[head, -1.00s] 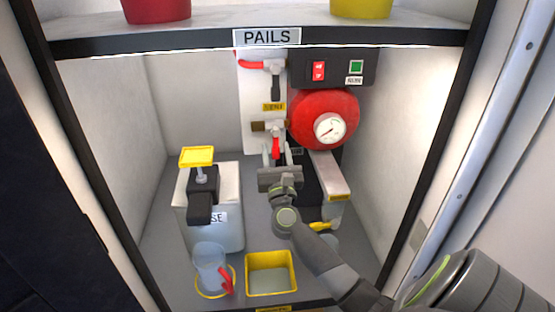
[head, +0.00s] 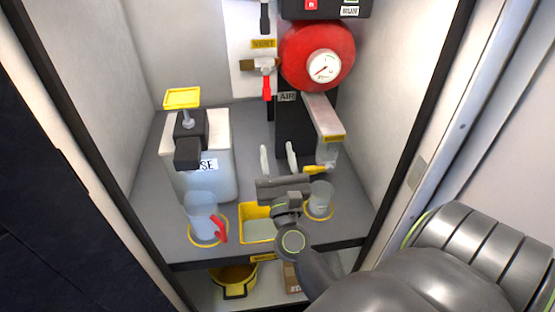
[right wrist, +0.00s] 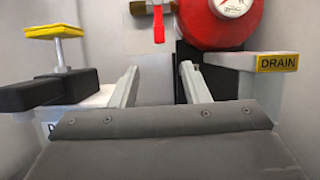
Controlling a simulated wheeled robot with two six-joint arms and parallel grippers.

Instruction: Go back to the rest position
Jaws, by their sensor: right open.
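My right gripper (head: 279,160) is open and empty. It is above the shelf floor, in front of the black stand and over the far edge of the yellow-rimmed tray (head: 256,230). In the right wrist view its two fingers (right wrist: 158,85) stand apart with nothing between them. The red-handled valve (head: 266,80) is beyond the fingers and apart from them; it also shows in the right wrist view (right wrist: 158,20). My left gripper is not in view.
A white container (head: 205,165) with a yellow-topped pump stands left. A clear jug (head: 201,212) with a red handle and a small cup (head: 321,196) flank the tray. The red tank (head: 300,45) is behind. Side walls and the shelf's front edge (head: 200,264) bound the space.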

